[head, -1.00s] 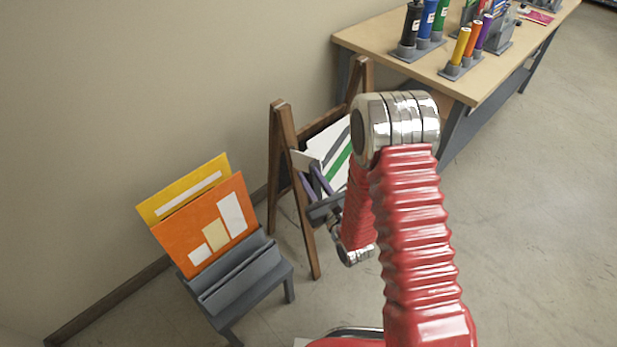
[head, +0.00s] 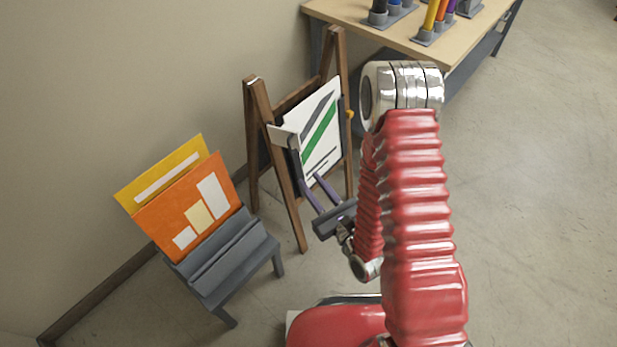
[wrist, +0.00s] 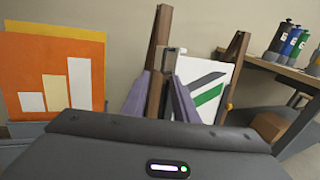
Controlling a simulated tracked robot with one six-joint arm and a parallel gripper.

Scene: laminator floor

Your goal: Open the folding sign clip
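The folding sign (head: 259,121) is a brown wooden A-frame by the wall, holding a white poster (head: 322,140) with grey and green stripes. A light grey clip (head: 284,136) sits at its left post, by the poster's upper left edge. In the wrist view the clip (wrist: 170,60) shows as a narrow grey piece beside the post. My gripper (head: 306,164) is open, its two purple fingers apart in front of the sign's left side. In the wrist view my gripper (wrist: 160,77) has the post and clip between its fingers in the picture. I cannot tell whether a finger touches the clip.
A grey rack (head: 228,262) with an orange board (head: 190,215) and a yellow board (head: 130,193) stands to the left. A table (head: 425,48) with bottles in holders is behind right. A yellow-orange knob (head: 350,114) is on the sign's right post. The floor at right is clear.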

